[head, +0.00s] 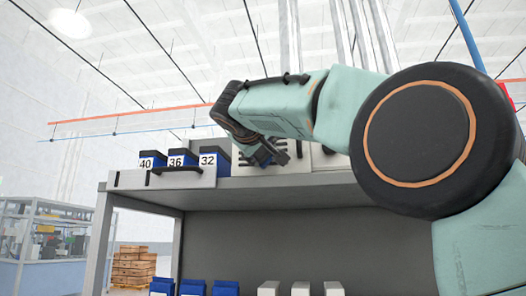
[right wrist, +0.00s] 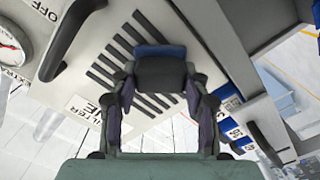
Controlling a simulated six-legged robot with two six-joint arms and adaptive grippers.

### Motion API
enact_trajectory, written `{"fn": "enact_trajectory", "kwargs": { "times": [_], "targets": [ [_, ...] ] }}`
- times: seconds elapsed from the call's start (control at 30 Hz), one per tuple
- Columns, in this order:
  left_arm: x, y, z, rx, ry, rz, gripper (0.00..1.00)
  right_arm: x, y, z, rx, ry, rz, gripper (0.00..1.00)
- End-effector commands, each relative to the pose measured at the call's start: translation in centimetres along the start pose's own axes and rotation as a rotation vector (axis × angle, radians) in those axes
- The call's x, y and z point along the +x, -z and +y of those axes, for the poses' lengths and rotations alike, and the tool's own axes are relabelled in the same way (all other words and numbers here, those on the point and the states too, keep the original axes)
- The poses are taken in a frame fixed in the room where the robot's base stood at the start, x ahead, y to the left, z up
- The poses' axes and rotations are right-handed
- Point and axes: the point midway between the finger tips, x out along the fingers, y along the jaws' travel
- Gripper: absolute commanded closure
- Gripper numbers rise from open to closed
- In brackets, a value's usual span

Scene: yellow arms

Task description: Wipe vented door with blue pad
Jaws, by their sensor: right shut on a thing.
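My right gripper (head: 262,150) reaches in from the right to a light panel above the grey shelf. It is shut on the blue pad (head: 265,157), which is small and mostly hidden by the fingers. The vented door (head: 297,160) is a pale panel behind the gripper, largely covered by it and the arm. In the right wrist view, the gripper (right wrist: 160,72) holds the blue pad (right wrist: 160,51) over the dark slots of the vented door (right wrist: 122,48). I cannot tell whether the pad touches the door. My left gripper is out of view.
Blue bins numbered 40, 36 and 32 (head: 207,162) stand left of the door, behind a white drawer front with a dark handle (head: 178,170). The right wrist view shows a dark handle (right wrist: 70,42) and a round gauge (right wrist: 10,48) beside the slots.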

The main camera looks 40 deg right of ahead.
Motion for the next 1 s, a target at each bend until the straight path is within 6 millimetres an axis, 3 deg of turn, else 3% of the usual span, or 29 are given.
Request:
{"fn": "enact_trajectory", "kwargs": {
  "times": [1.0],
  "targets": [
    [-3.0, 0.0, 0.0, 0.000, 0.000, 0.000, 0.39, -0.2, 4.7, -4.7, -0.003, 0.002, 0.001, 0.79]
  ]
}}
